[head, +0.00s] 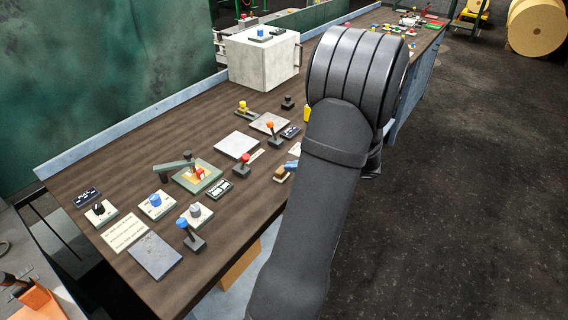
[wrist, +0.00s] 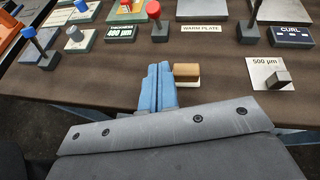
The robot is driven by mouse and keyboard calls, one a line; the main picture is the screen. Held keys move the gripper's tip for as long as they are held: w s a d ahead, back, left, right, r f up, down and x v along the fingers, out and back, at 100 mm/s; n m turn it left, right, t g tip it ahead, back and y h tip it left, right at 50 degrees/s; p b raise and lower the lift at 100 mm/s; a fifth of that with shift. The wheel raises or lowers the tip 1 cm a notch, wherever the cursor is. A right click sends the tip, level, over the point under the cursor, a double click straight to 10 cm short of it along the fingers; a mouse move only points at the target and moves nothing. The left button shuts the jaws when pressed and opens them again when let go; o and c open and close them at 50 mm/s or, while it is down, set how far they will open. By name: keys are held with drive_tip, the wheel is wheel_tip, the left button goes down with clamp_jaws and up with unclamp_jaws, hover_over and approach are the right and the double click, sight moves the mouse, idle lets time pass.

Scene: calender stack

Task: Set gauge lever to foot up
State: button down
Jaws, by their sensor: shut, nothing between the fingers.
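The thickness gauge (head: 197,176), with a green base and a dark arm, stands mid-left on the bench in the head view; only its near part (wrist: 126,14) shows at the top of the wrist view. A red-knobbed lever on a dark base (head: 242,168) stands just right of it, and also shows in the wrist view (wrist: 159,30). The frames do not label this lever. My gripper's blue fingers (wrist: 158,70) are shut and empty at the bench's front edge, apart from the lever and beside a brown-topped block (wrist: 187,70). In the head view my arm hides most of the gripper.
A display reading "THICKNESS" (wrist: 121,33) sits in front of the gauge. A blue lever (wrist: 37,53) stands left, an orange-knobbed lever (head: 273,137) right. A "500 µm" card (wrist: 260,67) carries a small block. Bare wood lies between my fingers and the lever.

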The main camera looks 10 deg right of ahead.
sight(249, 156)
drive_tip(key=x, duration=0.7)
drive_tip(key=shift+a, duration=0.2)
drive_tip(key=w+a, duration=0.2)
drive_tip(key=a, duration=0.1)
drive_tip(key=shift+r, duration=0.35)
drive_tip(key=shift+w+a+r, duration=0.2)
drive_tip(key=shift+a, duration=0.2)
drive_tip(key=shift+r, duration=0.1)
drive_tip(key=shift+w+a+r+g+h, duration=0.55)
drive_tip(key=shift+r+g+h, duration=0.15)
drive_tip(key=shift+h, duration=0.1)
drive_tip(key=w+a+g+h, duration=0.1)
drive_tip(key=h, duration=0.1)
drive_tip(key=w+a+r+g+h, duration=0.1)
drive_tip(key=w+a+g+h, duration=0.1)
drive_tip(key=shift+r+m+g, duration=0.25)
drive_tip(key=shift+m+g, duration=0.05)
drive_tip(key=shift+m, duration=0.1)
drive_tip(key=shift+w+a, duration=0.35)
